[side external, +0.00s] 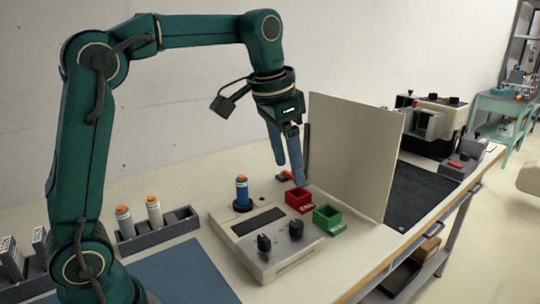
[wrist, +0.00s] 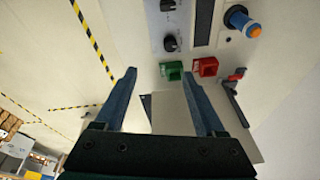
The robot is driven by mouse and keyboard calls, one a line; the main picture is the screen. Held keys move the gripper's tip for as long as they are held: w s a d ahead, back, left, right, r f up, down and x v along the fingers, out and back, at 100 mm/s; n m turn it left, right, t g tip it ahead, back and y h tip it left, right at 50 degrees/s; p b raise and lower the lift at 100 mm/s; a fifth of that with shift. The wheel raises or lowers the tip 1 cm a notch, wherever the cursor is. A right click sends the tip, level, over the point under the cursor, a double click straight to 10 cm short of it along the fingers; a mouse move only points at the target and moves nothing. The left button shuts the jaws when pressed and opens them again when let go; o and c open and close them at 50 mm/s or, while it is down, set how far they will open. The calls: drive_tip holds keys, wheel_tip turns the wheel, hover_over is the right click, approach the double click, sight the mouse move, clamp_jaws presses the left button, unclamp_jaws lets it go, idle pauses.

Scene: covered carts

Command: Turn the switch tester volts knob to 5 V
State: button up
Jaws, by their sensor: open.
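The switch tester (side external: 240,237) is a pale box on the bench with a dark window and two black knobs. One knob (side external: 264,242) is at its front left and the other (side external: 296,228) is to the right. In the wrist view the knobs show at the top, one at the edge (wrist: 168,6) and one lower (wrist: 171,43). Their labels are too small to read, so I cannot tell which is volts or its setting. My gripper (side external: 291,174) is open and empty, above and behind the tester near the red bin, apart from both knobs. Its two blue fingers also show in the wrist view (wrist: 159,74).
A blue cylinder with an orange top (side external: 242,190) stands at the tester's back. A red bin (side external: 299,200) and green bin (side external: 327,219) sit right of the tester. A tall pale panel (side external: 358,150) stands behind them. A grey rack (side external: 160,232) holds two canisters at left.

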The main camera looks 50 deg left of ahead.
drive_tip(key=w+a+f+g, duration=0.2)
drive_tip(key=w+f, duration=0.3)
drive_tip(key=f, duration=0.1)
drive_tip(key=g, duration=0.1)
hover_over(297, 223)
wheel_tip(297, 223, down, 6)
drive_tip(key=shift+f, duration=2.6)
clamp_jaws()
